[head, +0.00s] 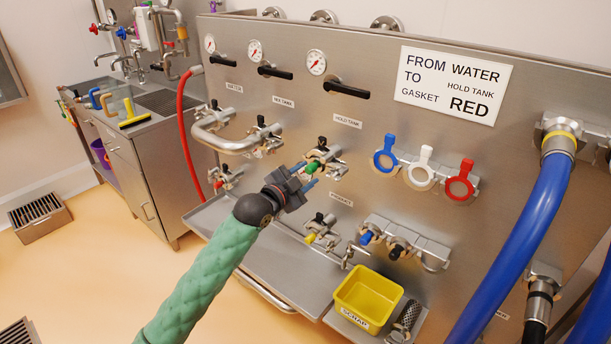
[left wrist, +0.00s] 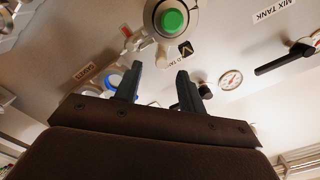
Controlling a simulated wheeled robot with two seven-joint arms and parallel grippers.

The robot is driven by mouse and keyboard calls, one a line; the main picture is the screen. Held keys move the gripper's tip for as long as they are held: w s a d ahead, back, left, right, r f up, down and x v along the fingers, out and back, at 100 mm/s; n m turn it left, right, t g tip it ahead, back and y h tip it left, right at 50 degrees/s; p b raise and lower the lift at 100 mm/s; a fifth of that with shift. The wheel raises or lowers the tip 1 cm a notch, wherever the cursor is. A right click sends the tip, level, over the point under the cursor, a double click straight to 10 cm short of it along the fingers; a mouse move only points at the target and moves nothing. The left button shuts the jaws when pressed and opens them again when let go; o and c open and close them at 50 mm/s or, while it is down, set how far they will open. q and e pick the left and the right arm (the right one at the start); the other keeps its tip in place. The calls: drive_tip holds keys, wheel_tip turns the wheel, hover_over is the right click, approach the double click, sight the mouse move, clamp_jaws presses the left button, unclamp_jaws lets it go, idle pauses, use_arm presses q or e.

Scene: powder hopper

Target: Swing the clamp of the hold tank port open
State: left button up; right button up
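The hold tank port (head: 322,154), with a green face, is on the steel panel below the "HOLD TANK" label (head: 347,121). A metal clamp sits around it; I cannot tell whether it is closed. In the left wrist view a round green-faced port (left wrist: 172,20) with a metal ring shows at the top, beyond my fingertips. My left gripper (head: 306,177) is just below and left of the port in the head view, pointing at the panel. Its two fingers (left wrist: 160,72) are apart with nothing between them. My right gripper is not in view.
Blue, white and red ring gaskets (head: 420,176) hang right of the port. A bent pipe (head: 228,142) projects at its left. Below are another port (head: 320,232), a steel shelf (head: 285,275) and a yellow scrap bin (head: 368,297). Thick blue hoses (head: 520,235) stand at the right.

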sight(322, 159)
use_arm(q)
drive_tip(key=x, duration=0.2)
drive_tip(key=r+b+x, duration=0.1)
drive_tip(key=x, duration=0.4)
drive_tip(key=shift+d+r, duration=0.15)
drive_tip(key=shift+d, duration=0.1)
drive_tip(key=shift+w+d, duration=0.35)
drive_tip(key=shift+w, duration=0.1)
drive_tip(key=shift+r, duration=0.15)
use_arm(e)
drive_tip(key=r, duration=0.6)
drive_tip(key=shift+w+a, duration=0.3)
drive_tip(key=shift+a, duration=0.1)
